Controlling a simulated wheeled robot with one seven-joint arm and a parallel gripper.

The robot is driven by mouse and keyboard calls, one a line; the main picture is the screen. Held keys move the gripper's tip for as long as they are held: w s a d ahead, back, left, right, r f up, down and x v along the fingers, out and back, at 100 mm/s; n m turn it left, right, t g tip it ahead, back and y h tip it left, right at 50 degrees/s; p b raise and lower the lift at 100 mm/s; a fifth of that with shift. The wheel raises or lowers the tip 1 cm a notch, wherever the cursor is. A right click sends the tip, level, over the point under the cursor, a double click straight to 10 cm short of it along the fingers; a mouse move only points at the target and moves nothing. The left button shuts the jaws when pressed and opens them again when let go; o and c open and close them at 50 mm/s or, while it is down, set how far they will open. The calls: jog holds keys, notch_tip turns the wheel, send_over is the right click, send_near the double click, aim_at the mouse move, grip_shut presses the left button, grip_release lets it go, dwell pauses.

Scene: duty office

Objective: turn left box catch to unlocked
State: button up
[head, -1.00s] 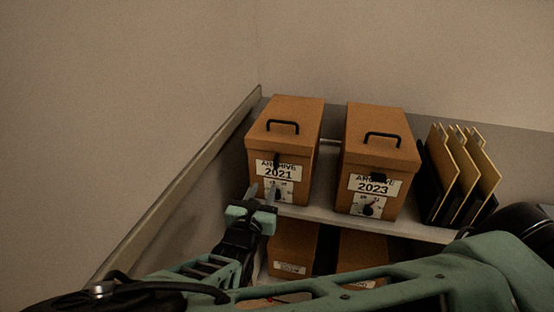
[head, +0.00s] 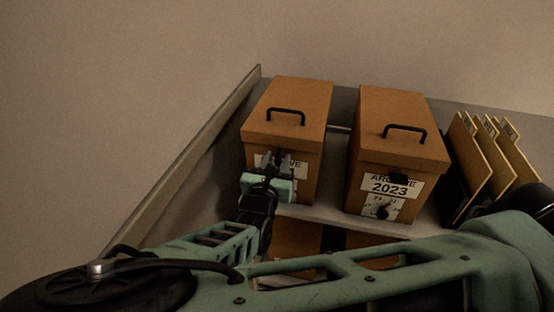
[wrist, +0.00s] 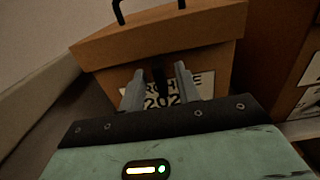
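The left box (head: 290,102), brown with a black handle and an ARCHIVE 2021 label, stands on the shelf. Its black catch (wrist: 159,84) hangs down from the lid's front edge over the label. My gripper (head: 272,162) is in front of the label. In the wrist view my gripper (wrist: 159,80) is open, with one finger on each side of the catch and a gap visible on both sides. Whether the fingertips touch the box front is unclear. The gripper hides the label's lower part in the head view.
The ARCHIVE 2023 box (head: 400,130) stands to the right, with its own catch (head: 398,178) and a dial (head: 383,212). Upright folders (head: 490,155) stand farther right. More boxes (head: 297,240) sit on the shelf below.

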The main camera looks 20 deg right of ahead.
grip_shut()
jog(key=shift+r+p, duration=0.1)
jog(key=shift+p, duration=0.35)
jog(key=shift+r+n+p, duration=0.1)
jog(key=shift+n+p, duration=1)
jog(key=n+p, duration=0.3)
jog(key=shift+n, duration=0.3)
jog(key=n+p, duration=0.1)
jog(key=n, duration=0.3)
jog(key=n+p, duration=0.2)
jog(key=n, duration=0.2)
jog(key=n+p, duration=0.1)
jog(key=n, duration=0.3)
jog(key=shift+w+a+f, duration=0.1)
jog(key=shift+a+f, duration=0.05)
jog(key=shift+f, duration=0.25)
